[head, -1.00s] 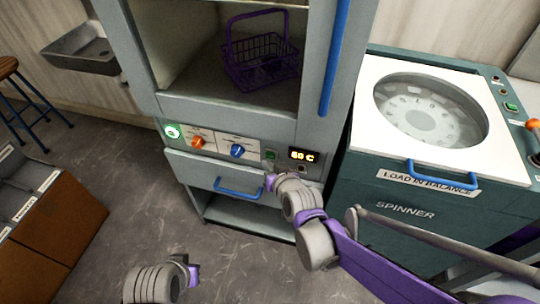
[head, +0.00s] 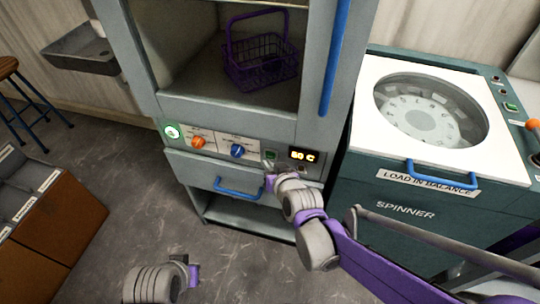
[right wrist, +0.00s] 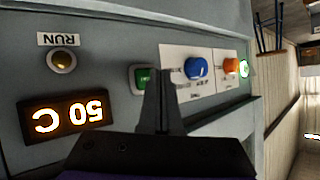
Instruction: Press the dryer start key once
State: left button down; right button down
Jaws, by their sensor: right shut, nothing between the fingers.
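The dryer is a tall grey cabinet (head: 230,108) with a control panel below its chamber. Its green key (head: 271,155) sits left of the "50 C" display (head: 303,155). In the right wrist view the green key (right wrist: 142,77) is partly covered by my fingers. The RUN lamp (right wrist: 61,60) there looks dull amber. My right gripper (head: 268,167) is shut and empty, its tips just below the key in the head view. In the right wrist view the fingertips (right wrist: 160,72) overlap the key's edge; I cannot tell whether they touch it.
An orange knob (head: 198,142) and a blue knob (head: 237,150) sit left of the key. A blue drawer handle (head: 238,190) is below. A purple basket (head: 262,62) stands in the chamber. The spinner (head: 405,207) is close on the right.

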jog(key=shift+w, duration=0.1)
jog(key=shift+w+d, duration=0.15)
jog(key=shift+w, duration=0.15)
jog(key=shift+w+d, duration=0.1)
jog(key=shift+w, duration=0.3)
dwell(0.9)
jog(key=shift+s, duration=0.15)
jog(key=shift+s+a, duration=0.25)
jog(key=shift+s, duration=0.4)
